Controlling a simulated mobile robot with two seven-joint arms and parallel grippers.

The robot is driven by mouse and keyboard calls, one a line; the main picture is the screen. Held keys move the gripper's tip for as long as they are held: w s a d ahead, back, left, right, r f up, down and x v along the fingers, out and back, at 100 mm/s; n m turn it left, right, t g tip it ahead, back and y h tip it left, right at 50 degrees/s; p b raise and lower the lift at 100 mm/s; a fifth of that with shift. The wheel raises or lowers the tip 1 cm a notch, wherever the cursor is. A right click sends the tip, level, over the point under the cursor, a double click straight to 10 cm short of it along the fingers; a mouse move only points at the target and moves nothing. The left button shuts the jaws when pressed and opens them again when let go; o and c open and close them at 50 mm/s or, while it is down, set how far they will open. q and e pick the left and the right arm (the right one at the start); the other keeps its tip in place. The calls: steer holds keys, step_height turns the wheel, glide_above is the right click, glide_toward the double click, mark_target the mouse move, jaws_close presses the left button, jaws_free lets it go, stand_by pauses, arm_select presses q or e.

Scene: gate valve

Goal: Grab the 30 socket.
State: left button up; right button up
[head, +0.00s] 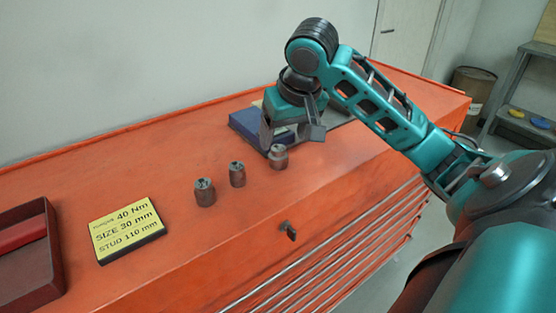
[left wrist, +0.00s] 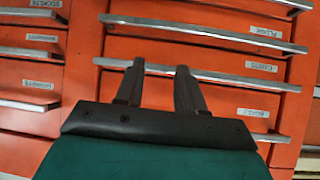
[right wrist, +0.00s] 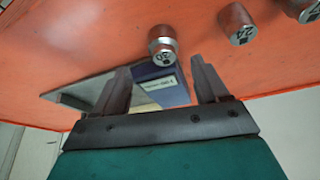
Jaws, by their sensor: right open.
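Three grey-brown sockets stand in a row on the orange bench top. The socket marked 30 (right wrist: 161,45) is the one closest to my right gripper, and in the head view it is the right-hand socket (head: 278,157). The socket marked 24 (right wrist: 238,26) stands beside it, in the middle of the row (head: 237,174). My right gripper (right wrist: 160,76) is open and empty, its fingers apart, with the 30 socket ahead of the gap between them. It also shows in the head view (head: 294,134), just above and behind that socket. My left gripper (left wrist: 160,68) is open and empty before the drawer fronts.
A third socket (head: 204,192) stands at the row's left end. A yellow card (head: 127,230) reads 40 Nm, size 30 mm, stud 110 mm. A dark red tray (head: 54,262) lies far left. A blue object (head: 245,122) lies behind my right gripper. Labelled drawers (left wrist: 205,55) face my left gripper.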

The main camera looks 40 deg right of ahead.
mark_target(279, 148)
steer(key=x, duration=0.3)
steer(key=b+x, duration=0.1)
steer(key=shift+a+f, duration=0.3)
steer(key=shift+a, duration=0.05)
steer(key=shift+w+d+f, duration=0.1)
steer(key=shift+w+f, duration=0.05)
steer(key=shift+f, duration=0.3)
steer(key=shift+r, duration=0.1)
steer(key=c, duration=1.3)
